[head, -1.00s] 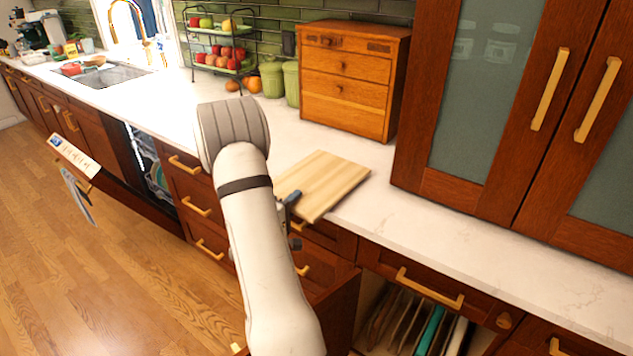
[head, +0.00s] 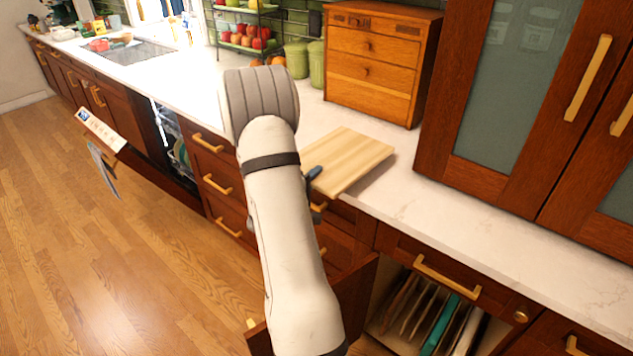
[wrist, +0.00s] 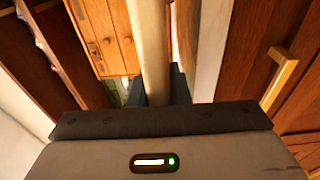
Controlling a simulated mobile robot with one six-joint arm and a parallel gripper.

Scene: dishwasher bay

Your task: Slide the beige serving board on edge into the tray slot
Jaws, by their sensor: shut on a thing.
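The beige serving board (head: 350,160) is a flat, light wood rectangle. In the head view it lies nearly level over the front of the counter, with a shadow at its right. My gripper (head: 313,173), mostly hidden behind my arm, is at the board's left edge. In the wrist view the board (wrist: 151,40) shows edge-on as a pale strip between the dark fingers of my gripper (wrist: 157,88), which is shut on it. The tray slot (head: 383,326) is in the open lower cabinet at the bottom right, with several upright boards, one teal.
A wooden drawer chest (head: 370,75) stands behind the board on the white counter (head: 480,215). A tall glass-door cabinet (head: 530,90) rises at the right. The open cabinet door (head: 358,295) stands out beside my arm. The wooden floor (head: 150,290) at the left is clear.

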